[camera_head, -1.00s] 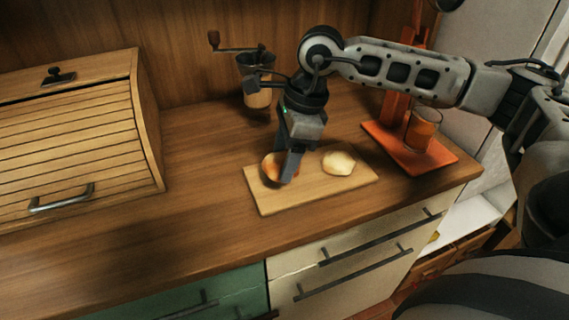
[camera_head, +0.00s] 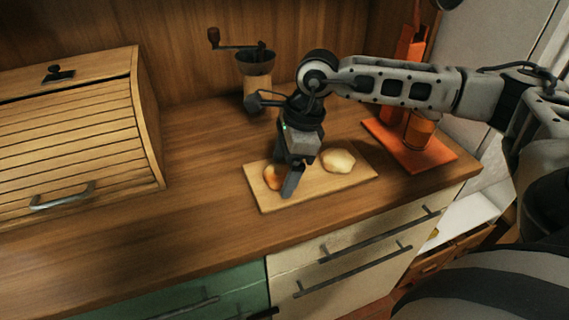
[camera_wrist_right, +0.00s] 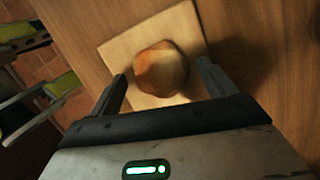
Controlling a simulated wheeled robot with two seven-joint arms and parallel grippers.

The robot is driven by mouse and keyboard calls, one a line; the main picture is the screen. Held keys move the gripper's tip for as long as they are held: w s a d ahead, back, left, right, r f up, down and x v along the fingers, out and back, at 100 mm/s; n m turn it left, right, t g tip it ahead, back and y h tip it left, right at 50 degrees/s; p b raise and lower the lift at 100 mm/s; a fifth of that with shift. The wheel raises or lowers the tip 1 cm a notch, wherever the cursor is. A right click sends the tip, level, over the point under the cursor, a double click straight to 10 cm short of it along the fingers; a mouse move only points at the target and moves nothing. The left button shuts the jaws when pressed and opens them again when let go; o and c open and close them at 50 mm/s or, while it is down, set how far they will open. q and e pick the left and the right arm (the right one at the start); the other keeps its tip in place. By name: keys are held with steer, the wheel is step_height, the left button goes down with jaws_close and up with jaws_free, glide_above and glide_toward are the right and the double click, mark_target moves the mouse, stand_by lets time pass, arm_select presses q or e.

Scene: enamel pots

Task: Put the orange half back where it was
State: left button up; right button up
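The orange half (camera_head: 271,177), orange with a paler side, is at the left end of the light wooden cutting board (camera_head: 325,191). In the head view my right gripper (camera_head: 288,190) is low over the board and partly covers it. In the right wrist view the orange half (camera_wrist_right: 162,70) lies between the two open fingers (camera_wrist_right: 161,80), with a narrow gap on each side. A second, pale rounded piece (camera_head: 338,160) is on the board's right part; it does not show in the wrist view. My left gripper is not in view.
A roll-front wooden box (camera_head: 75,145) stands at the left. A hand grinder (camera_head: 257,75) stands behind my gripper. An orange-red stand (camera_head: 405,150) with a glass (camera_head: 419,132) is at the right. The counter (camera_head: 190,215) left of the board is clear.

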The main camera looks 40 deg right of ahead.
steer(key=shift+r, duration=0.2)
steer(key=v, duration=1.2)
steer(key=shift+a, duration=0.1)
